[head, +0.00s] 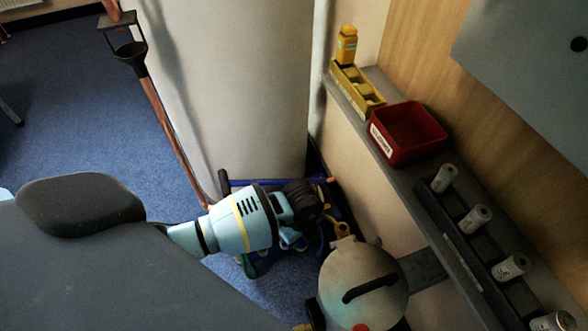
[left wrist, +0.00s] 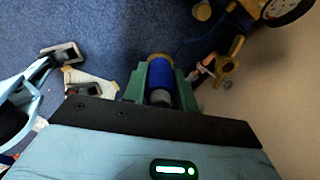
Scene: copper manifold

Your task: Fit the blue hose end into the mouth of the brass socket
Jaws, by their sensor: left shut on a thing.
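My left gripper (left wrist: 160,85) has green fingers, shut on the blue hose end (left wrist: 160,76) in the left wrist view. A tan, brass-coloured ring (left wrist: 159,58) shows at the far end of the blue piece. I cannot tell whether it is the socket's mouth or a collar on the hose. A separate brass-coloured fitting (left wrist: 228,67) is to the right, apart from the fingers. My right gripper is not seen.
A rounded tank (head: 365,290) with a black handle stands close at the lower right. A shelf at right carries a red bin (head: 408,132), a yellow tray (head: 357,88), a yellow bottle (head: 346,45) and several cans. A pale column (head: 235,90) rises behind; blue carpet lies left.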

